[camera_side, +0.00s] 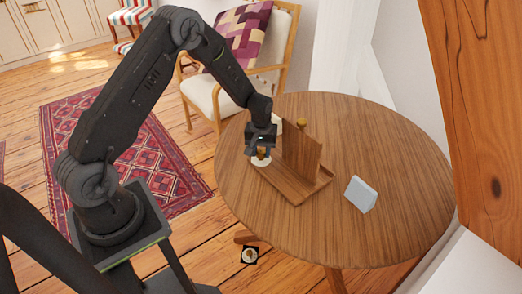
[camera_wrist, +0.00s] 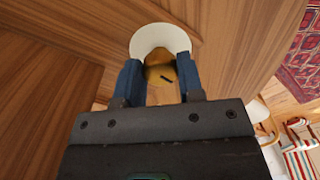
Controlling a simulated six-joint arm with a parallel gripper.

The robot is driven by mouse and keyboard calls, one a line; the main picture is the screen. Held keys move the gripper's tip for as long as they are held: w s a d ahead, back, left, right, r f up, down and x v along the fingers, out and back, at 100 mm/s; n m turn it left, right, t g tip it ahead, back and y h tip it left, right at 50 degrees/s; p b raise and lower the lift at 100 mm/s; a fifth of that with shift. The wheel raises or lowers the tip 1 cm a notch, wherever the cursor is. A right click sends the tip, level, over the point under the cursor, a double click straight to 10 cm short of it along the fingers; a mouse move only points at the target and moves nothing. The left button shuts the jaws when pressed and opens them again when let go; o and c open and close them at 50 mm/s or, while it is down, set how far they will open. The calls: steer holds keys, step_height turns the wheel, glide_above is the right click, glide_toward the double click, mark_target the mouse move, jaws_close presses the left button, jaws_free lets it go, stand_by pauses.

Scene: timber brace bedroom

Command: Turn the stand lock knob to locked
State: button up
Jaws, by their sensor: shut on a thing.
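The wooden stand (camera_side: 302,150) has an upright panel on a low base and sits on the round table. The brass-coloured lock knob (camera_wrist: 160,72) shows between my fingers in the wrist view, with a short dark mark on it and a white disc (camera_wrist: 160,35) around it. In the side view the disc (camera_side: 260,162) is at the left end of the stand's base, directly below my gripper (camera_side: 261,151). My gripper (camera_wrist: 158,78) is shut on the knob, one blue finger on each side. My fingers and palm hide part of the knob.
A second brass-coloured knob (camera_side: 301,122) shows at the panel's top edge. A small pale grey block (camera_side: 360,194) stands on the table (camera_side: 405,165) right of the stand. The table's right side is otherwise clear. A cushioned chair (camera_side: 205,92) is behind, and a timber post (camera_side: 485,120) at right.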

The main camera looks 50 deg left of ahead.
mark_target(261, 152)
steer(key=shift+n, duration=0.4)
steer(key=o, duration=0.9)
steer(key=shift+o, duration=0.2)
step_height(261, 152, up, 14)
stand_by(0.4)
